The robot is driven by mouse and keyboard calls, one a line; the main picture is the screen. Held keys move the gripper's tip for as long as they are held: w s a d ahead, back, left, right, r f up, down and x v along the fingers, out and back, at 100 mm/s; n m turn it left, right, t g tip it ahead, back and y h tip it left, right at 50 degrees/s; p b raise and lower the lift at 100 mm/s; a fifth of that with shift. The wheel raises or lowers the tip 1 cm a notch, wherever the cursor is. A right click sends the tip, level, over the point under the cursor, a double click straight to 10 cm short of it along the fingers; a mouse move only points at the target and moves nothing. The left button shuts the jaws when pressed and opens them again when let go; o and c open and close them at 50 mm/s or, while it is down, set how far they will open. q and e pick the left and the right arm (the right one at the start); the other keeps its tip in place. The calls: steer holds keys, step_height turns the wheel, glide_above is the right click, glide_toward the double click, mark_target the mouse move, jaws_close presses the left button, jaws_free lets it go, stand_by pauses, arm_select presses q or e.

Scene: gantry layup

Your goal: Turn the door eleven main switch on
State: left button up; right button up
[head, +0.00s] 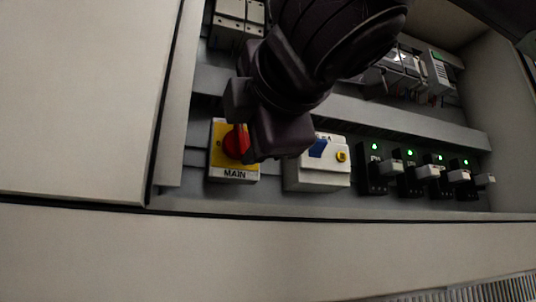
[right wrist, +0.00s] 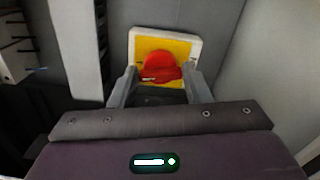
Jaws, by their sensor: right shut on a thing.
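The main switch is a red rotary knob (head: 236,142) on a yellow plate (head: 217,158) labelled MAIN, at the left end of the cabinet's lower row. In the right wrist view the red knob (right wrist: 160,68) sits between the two grey fingers of my right gripper (right wrist: 160,82). The gripper is shut on the knob. In the head view my right gripper (head: 245,150) comes from above and covers the knob's right part. The knob's exact angle is hard to read. My left gripper is not in view.
Right of the switch is a white device (head: 318,178) with a blue patch and yellow button. Further right stand several black breakers (head: 372,178) with grey levers and green lights. A large pale panel (head: 80,100) is at left. A grey rail (head: 400,122) runs above the row.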

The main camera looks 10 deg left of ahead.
steer(key=shift+f+m+b, duration=0.1)
steer(key=shift+m+b, duration=0.3)
steer(key=shift+m, duration=0.8)
steer(key=o, duration=0.7)
steer(key=shift+o, duration=1.4)
steer(key=shift+w+a, duration=0.15)
steer(key=b+v, duration=0.4)
steer(key=v, duration=0.3)
steer(key=shift+s+d, duration=0.25)
steer(key=shift+s, duration=0.1)
